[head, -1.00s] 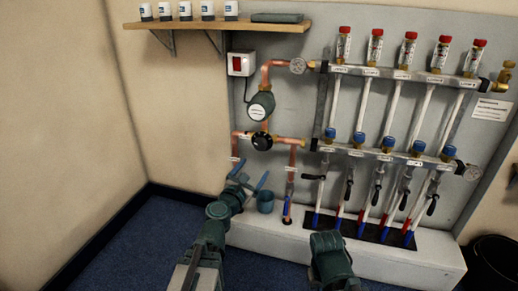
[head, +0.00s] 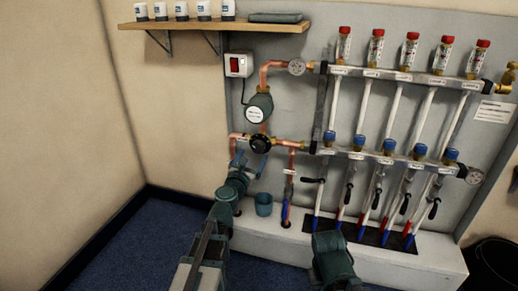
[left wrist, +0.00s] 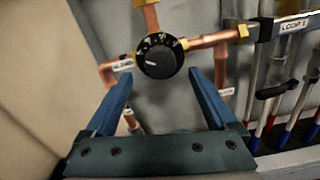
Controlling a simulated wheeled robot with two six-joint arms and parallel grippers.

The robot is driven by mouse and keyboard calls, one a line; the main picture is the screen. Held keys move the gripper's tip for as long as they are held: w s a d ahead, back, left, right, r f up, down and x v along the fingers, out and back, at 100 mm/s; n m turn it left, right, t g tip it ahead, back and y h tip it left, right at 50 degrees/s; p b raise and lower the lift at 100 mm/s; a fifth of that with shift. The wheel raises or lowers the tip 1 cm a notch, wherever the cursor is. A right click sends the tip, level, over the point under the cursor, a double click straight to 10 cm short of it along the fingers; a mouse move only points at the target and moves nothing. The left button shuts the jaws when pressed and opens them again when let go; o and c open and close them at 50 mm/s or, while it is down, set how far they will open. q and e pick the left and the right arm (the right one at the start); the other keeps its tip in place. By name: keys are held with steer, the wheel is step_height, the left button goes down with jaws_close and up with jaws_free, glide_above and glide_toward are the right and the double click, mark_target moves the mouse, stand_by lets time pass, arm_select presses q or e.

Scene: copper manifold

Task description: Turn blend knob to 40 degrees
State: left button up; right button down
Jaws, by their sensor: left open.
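The blend knob (head: 261,143) is a round black dial on the copper pipework, left of the lower manifold bar. In the left wrist view the knob (left wrist: 160,57) shows a pale pointer mark and a marked scale around its upper edge. My left gripper (head: 249,161) is just below the knob in the head view. In the left wrist view its two blue fingers (left wrist: 168,82) are spread open, one to each lower side of the knob, with nothing between them. My right arm shows at the bottom centre, but its fingertips cannot be made out.
The manifold bars (head: 390,154) with several loops lie to the right.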

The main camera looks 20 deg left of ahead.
mark_target(257, 149)
arm_select(q)
steer(key=w, duration=0.5)
steer(key=shift+w+d, duration=0.1)
steer(key=shift+w, duration=0.1)
steer(key=c, duration=1.4)
